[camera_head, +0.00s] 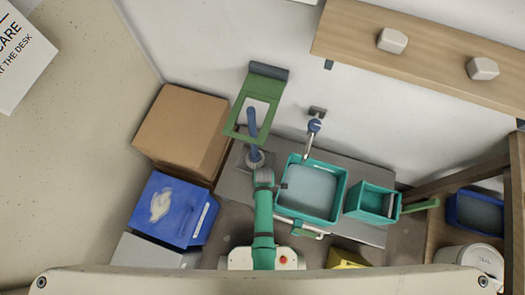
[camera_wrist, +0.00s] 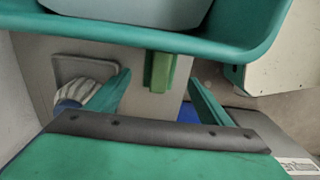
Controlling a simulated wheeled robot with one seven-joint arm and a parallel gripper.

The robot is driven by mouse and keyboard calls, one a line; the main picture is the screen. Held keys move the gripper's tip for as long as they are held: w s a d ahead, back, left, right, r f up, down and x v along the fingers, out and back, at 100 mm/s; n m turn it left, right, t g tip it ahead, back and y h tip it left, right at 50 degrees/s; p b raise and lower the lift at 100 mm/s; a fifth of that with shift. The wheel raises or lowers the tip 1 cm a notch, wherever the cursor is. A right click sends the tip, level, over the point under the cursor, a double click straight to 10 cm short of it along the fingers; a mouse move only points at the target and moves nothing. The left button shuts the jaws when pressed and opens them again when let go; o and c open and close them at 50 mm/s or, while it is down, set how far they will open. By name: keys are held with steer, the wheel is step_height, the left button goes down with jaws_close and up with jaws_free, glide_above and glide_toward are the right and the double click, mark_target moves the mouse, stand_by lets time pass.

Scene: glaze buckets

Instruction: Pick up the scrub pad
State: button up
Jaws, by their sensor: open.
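The scrub pad appears to be the green block (camera_wrist: 160,72) in the wrist view, on the grey surface close beside the teal basin's rim (camera_wrist: 150,36). My gripper (camera_wrist: 159,79) is open, with one teal finger on each side of the pad and visible gaps between. I cannot tell how far above the pad the fingertips are. In the head view the pad seems hidden behind my arm, at the left side of the basin (camera_head: 343,190).
A brush (camera_wrist: 76,94) with pale bristles is left of the left finger. In the head view, its blue handle (camera_head: 252,122) stands upright. A teal bin (camera_head: 372,203) is right of the basin; a tap (camera_head: 314,126) is behind it. A cardboard box (camera_head: 180,130) stands left.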

steer(key=shift+s+d+f, duration=0.15)
steer(key=shift+f, duration=0.6)
steer(key=shift+a+f, duration=0.2)
steer(key=shift+f, duration=2.45)
steer(key=c, duration=1.1)
